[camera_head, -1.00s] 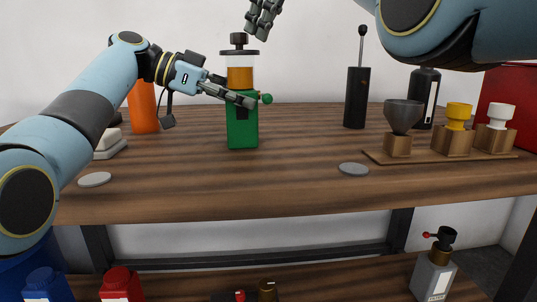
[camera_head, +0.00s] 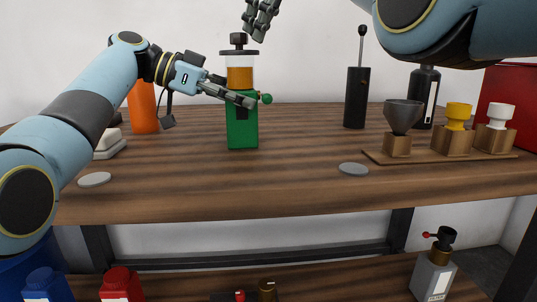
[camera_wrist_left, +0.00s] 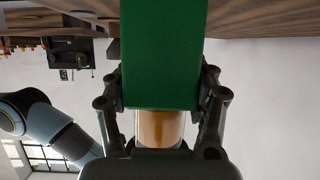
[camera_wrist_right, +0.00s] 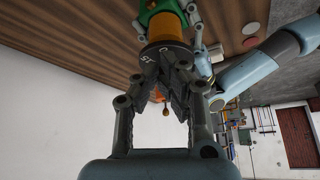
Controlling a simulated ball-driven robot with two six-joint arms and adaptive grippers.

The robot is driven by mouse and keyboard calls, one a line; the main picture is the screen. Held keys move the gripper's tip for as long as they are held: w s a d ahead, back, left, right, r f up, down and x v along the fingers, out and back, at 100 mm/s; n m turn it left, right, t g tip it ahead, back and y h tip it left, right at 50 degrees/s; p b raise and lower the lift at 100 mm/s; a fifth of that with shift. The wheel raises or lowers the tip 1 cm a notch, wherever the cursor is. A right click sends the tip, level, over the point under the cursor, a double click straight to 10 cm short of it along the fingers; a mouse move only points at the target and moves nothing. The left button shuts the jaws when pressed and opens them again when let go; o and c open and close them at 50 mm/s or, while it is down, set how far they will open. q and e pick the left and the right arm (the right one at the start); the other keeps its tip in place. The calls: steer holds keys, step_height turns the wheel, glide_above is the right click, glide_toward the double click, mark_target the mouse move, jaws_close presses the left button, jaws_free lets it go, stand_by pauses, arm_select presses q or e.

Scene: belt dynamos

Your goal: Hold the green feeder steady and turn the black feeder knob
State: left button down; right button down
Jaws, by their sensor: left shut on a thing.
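The green feeder (camera_head: 242,128) stands upright on the wooden shelf, with an orange-filled clear section (camera_head: 240,77) and a dark lid. The black knob (camera_head: 239,39) sits on top. My left gripper (camera_head: 250,101) is shut around the green body; its fingers lie on both sides of the feeder in the left wrist view (camera_wrist_left: 163,92). The knob is hard to make out there.
An orange bottle (camera_head: 143,108) stands to the left. A black lever device (camera_head: 356,98) and a wooden stand with cups (camera_head: 440,159) are at the right. Grey discs (camera_head: 353,169) lie near the front edge.

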arm_select(q)
steer(key=shift+f, duration=0.1)
arm_select(e)
steer(key=shift+a, duration=0.3)
steer(key=shift+s+a, duration=0.2)
steer(key=shift+s, duration=0.25)
steer(key=shift+s+a, duration=0.1)
steer(key=shift+s, duration=0.05)
step_height(320, 180, up, 6)
stand_by(0.5)
arm_select(q)
steer(key=shift+c, duration=1.5)
jaws_free()
